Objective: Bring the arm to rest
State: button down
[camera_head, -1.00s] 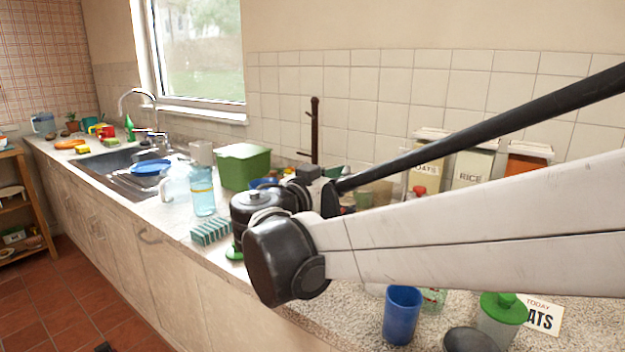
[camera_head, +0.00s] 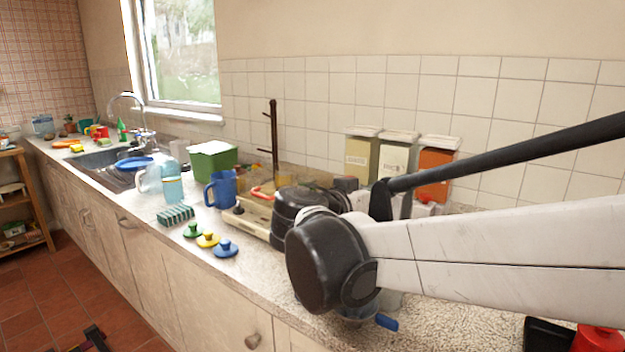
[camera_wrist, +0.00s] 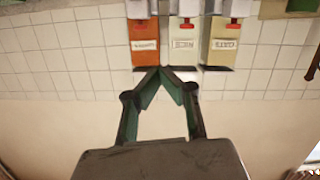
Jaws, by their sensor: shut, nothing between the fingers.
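My gripper (camera_wrist: 162,70) shows in the wrist view with its two dark-green fingers closed together at the tips and nothing between them. The wrist view looks upside down at the tiled wall, and the fingertips appear in front of the labelled canisters. In the head view my white and black arm (camera_head: 490,240) reaches in from the right over the counter. Its black elbow joint (camera_head: 325,265) hides part of the counter. My gripper cannot be made out in the head view.
Three canisters, cream (camera_head: 360,158), white (camera_head: 395,158) and orange (camera_head: 436,172), stand against the wall behind the arm. A blue mug (camera_head: 222,190), green box (camera_head: 213,165), striped sponge (camera_head: 175,217) and several knobbed lids (camera_head: 208,240) lie left of the arm. The floor (camera_head: 60,300) shows at left.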

jog(key=s+d+f+g, duration=0.1)
jog(key=d, duration=0.1)
jog(key=s+d+f+n+y, duration=0.1)
jog(key=s+d, duration=0.1)
jog(key=s+d+f+g+p, duration=0.1)
jog(key=s+d, duration=0.1)
jog(key=shift+s+d+f+g+y, duration=0.2)
jog(key=shift+s+g+y, duration=0.05)
jog(key=shift+g+y, duration=0.05)
jog(key=s+f+n+g+y+p, duration=0.1)
jog(key=s+f+y, duration=0.1)
jog(key=s, duration=0.4)
jog(key=s+d+f+n+g+y+p, duration=0.1)
jog(key=s+f+n+y, duration=0.1)
jog(key=s, duration=0.4)
jog(key=s+f+n+y+p, duration=0.1)
jog(key=s+f+y, duration=0.2)
jog(key=s, duration=0.3)
jog(key=shift+s+d+f+n+g+y, duration=0.15)
jog(key=shift+d+f+n+g+y, duration=0.05)
jog(key=shift+f, duration=0.25)
jog(key=shift+s+d+f+n+g+y, duration=0.15)
jog(key=shift+d+f+n+g+y, duration=0.05)
jog(key=shift+f, duration=0.25)
jog(key=shift+s+a+f, duration=0.15)
jog(key=shift+s+a, duration=0.1)
jog(key=shift+s, duration=0.1)
